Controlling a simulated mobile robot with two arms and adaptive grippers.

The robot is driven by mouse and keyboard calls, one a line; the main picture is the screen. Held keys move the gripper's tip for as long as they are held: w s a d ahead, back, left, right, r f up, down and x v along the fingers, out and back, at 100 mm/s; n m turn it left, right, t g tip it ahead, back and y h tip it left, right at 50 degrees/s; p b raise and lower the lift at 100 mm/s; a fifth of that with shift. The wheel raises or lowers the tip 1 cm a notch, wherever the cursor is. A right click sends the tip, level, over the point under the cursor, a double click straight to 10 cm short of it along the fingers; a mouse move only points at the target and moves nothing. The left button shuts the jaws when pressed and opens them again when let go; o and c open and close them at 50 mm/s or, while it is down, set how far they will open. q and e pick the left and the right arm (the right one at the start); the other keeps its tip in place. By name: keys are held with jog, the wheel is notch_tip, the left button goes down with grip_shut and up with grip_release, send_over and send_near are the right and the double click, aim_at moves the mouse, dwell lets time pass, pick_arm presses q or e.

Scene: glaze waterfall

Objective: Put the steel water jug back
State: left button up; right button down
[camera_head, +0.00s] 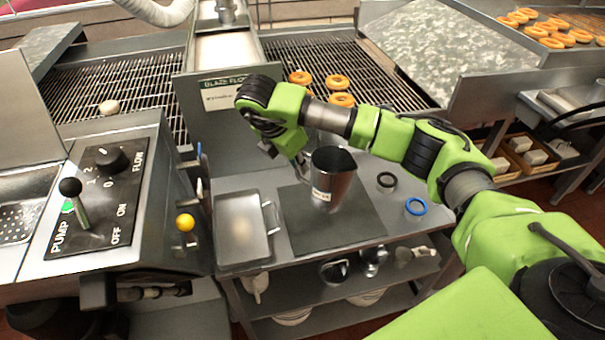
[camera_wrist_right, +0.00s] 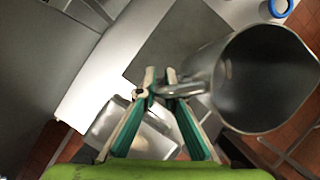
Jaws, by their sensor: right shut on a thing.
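The steel water jug (camera_head: 334,186) is over the dark mat (camera_head: 350,234) on the steel side table, its open mouth upward. I cannot tell whether its base touches the mat. It carries a small white label. My right gripper (camera_head: 300,166) is at the jug's left side. In the right wrist view the jug (camera_wrist_right: 262,85) is at the right, looking empty inside, and my right gripper (camera_wrist_right: 160,88) is shut on its handle. The mat also shows behind it (camera_wrist_right: 175,42). My left gripper is not in view.
A shallow steel tray (camera_head: 243,234) is left of the mat. A black ring (camera_head: 387,180) and a blue ring (camera_head: 416,207) lie to its right. The control panel with a pump lever (camera_head: 76,200) and a yellow knob (camera_head: 185,222) are further left. Doughnuts (camera_head: 337,82) lie on the grate behind.

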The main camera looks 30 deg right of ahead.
jog(key=p+x, duration=0.1)
jog(key=x, duration=0.1)
jog(key=w+p+x, duration=0.1)
jog(key=x, duration=0.2)
jog(key=shift+a+f, duration=0.1)
jog(key=shift+f, duration=0.5)
jog(key=c, duration=2.2)
grip_release()
jog(key=shift+o, duration=0.2)
jog(key=b+v, duration=0.3)
jog(key=v, duration=0.9)
jog(key=shift+s, duration=0.1)
